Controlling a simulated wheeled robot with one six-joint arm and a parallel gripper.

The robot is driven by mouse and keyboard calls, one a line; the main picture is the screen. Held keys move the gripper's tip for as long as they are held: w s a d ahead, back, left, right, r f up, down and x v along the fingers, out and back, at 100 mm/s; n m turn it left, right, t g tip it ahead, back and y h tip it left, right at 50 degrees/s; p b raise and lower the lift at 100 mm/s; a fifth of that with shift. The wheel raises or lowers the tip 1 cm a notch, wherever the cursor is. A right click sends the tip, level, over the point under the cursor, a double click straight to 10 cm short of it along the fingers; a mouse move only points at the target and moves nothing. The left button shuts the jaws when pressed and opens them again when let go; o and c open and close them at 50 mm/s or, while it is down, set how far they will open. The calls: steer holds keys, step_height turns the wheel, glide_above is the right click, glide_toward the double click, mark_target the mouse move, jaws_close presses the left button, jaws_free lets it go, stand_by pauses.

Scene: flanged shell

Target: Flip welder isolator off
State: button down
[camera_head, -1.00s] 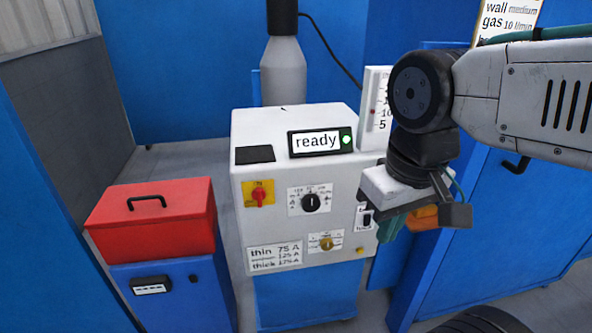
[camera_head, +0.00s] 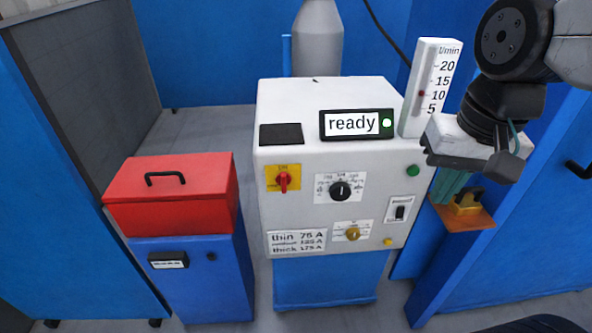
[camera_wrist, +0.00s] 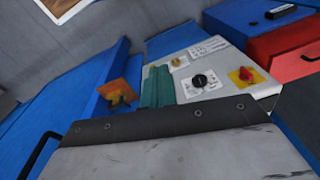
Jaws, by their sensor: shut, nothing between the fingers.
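The welder (camera_head: 330,110) is a white box on a blue base, and its display reads "ready" beside a green light. The isolator (camera_head: 283,181) is a red rotary handle on a yellow plate at the upper left of the front panel, its handle roughly upright. The isolator also shows in the wrist view (camera_wrist: 246,75). My gripper (camera_head: 447,194) is off the panel's right edge, well away from the isolator. Its teal fingers (camera_wrist: 157,82) are together and empty. Nothing hides the isolator.
The panel also has a black dial (camera_head: 340,190), a brass knob (camera_head: 352,234), a rocker switch (camera_head: 400,211) and a green button (camera_head: 413,170). An orange plate with a yellow part (camera_head: 466,208) is behind my gripper. A red box (camera_head: 170,195) stands left on a blue cabinet.

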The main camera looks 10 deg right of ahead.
steer(key=w+a+m+y, duration=0.1)
steer(key=w+a+m, duration=0.55)
steer(key=w, duration=0.55)
steer(key=m+g+y, duration=0.1)
steer(key=m, duration=0.9)
glide_toward(295, 171)
steer(key=shift+s+r+n, duration=0.25)
steer(key=shift+s+r, duration=0.6)
steer(key=shift+s, duration=0.2)
steer(key=x, duration=1)
steer(key=shift+s+a, duration=0.1)
